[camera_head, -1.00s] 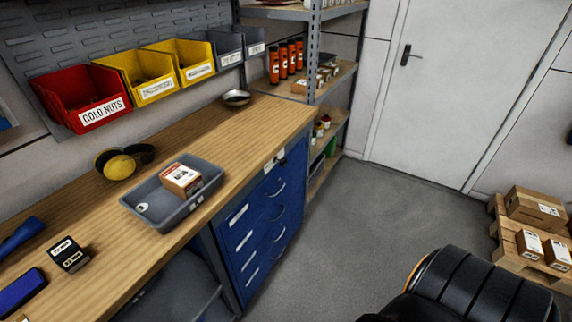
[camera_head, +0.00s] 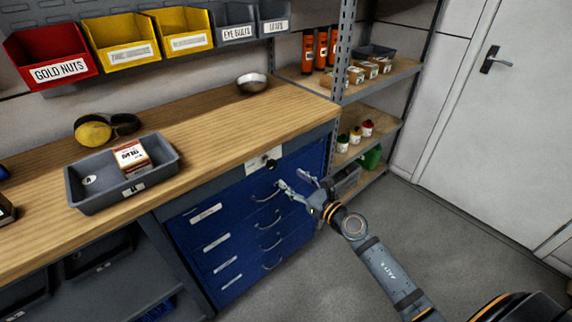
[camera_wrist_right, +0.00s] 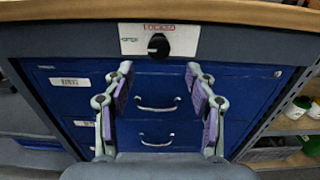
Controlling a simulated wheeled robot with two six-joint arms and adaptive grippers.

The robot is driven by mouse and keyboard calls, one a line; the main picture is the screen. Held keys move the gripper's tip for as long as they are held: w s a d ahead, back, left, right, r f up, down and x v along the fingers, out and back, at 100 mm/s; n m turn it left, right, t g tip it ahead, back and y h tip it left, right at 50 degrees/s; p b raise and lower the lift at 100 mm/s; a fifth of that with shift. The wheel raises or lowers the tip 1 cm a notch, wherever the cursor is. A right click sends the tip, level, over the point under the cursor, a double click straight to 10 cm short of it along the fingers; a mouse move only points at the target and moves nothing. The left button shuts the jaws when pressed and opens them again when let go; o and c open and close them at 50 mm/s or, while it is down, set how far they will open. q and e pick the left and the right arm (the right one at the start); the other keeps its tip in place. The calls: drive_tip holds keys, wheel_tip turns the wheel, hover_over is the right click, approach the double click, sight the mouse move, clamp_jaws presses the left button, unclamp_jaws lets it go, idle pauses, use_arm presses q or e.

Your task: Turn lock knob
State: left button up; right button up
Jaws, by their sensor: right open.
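The lock knob (camera_wrist_right: 158,46) is a black round knob on a white plate under the bench top, with a light pointer mark. The plate (camera_wrist_right: 130,46) carries a green word at left and a red "LOCKED" label above the knob. In the head view the knob (camera_head: 271,165) is small, above the blue drawers (camera_head: 215,237). My right gripper (camera_head: 294,180) is open and empty, in front of the drawer front and just below the knob, apart from it. In the right wrist view its two purple-padded fingers (camera_wrist_right: 160,80) are spread wide, below the knob. My left gripper is not in view.
The wooden bench top (camera_head: 210,118) overhangs the knob. Shelving (camera_head: 375,78) stands at right. The floor toward the door (camera_head: 500,110) is clear.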

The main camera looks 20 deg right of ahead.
sight(274, 165)
drive_tip(key=x, duration=0.4)
drive_tip(key=shift+a+r, duration=0.15)
drive_tip(key=x, duration=0.5)
drive_tip(key=shift+w+a, duration=0.15)
drive_tip(key=shift+w, duration=0.2)
drive_tip(key=shift+w+f, duration=0.25)
drive_tip(key=shift+w, duration=0.1)
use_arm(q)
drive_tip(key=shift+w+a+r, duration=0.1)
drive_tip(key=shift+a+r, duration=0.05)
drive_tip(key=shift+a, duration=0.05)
use_arm(e)
drive_tip(key=shift+a, duration=0.1)
drive_tip(key=shift+c, duration=0.7)
drive_tip(key=c, duration=1)
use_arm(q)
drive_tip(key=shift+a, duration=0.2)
